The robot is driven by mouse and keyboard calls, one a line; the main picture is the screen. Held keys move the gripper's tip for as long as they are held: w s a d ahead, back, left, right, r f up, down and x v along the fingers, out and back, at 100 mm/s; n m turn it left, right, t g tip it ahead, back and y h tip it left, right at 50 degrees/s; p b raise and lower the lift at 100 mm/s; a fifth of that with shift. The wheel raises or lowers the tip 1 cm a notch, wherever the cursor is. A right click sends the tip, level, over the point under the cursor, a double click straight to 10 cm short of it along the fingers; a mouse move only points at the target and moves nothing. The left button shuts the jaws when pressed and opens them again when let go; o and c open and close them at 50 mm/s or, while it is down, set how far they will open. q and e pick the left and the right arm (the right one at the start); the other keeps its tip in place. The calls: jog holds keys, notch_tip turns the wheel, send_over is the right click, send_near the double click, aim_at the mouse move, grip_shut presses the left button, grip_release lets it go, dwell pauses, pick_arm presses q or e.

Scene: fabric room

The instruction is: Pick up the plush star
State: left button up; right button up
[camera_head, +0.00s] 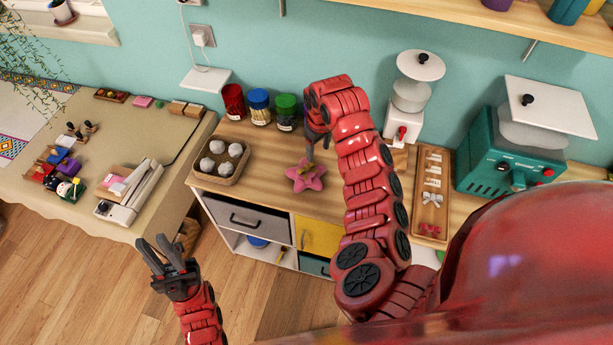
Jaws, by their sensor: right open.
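The pink plush star (305,176) lies on the wooden cabinet top, near its front edge. A small yellowish patch shows on its upper side. My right gripper (311,158) points down just above the star's upper part, with its fingers partly hidden by my arm. It is open, and I cannot tell whether its fingertips touch the star. My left gripper (154,242) is open and empty, low on the left in front of the cabinet and away from the star.
A wooden tray with bows (431,190), a white dispenser (404,122) and a teal machine (510,155) are on the right.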

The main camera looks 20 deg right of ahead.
aim_at(318, 183)
jog(key=shift+g, duration=0.6)
jog(key=f+b, duration=0.1)
jog(key=f, duration=0.2)
jog(key=s+f+b, duration=0.1)
jog(key=f+b, duration=0.1)
jog(key=f, duration=0.2)
jog(key=s+f+b, duration=0.1)
jog(key=f+b, duration=0.1)
jog(key=f, duration=0.2)
jog(key=shift+a, duration=0.15)
jog(key=shift+f, duration=0.15)
notch_tip(318, 183, down, 4)
jog(key=p, duration=0.2)
jog(key=shift+r+p, duration=0.25)
jog(key=shift+p, duration=0.1)
jog(key=shift+f, duration=0.65)
grip_shut()
jog(key=shift+r, duration=0.15)
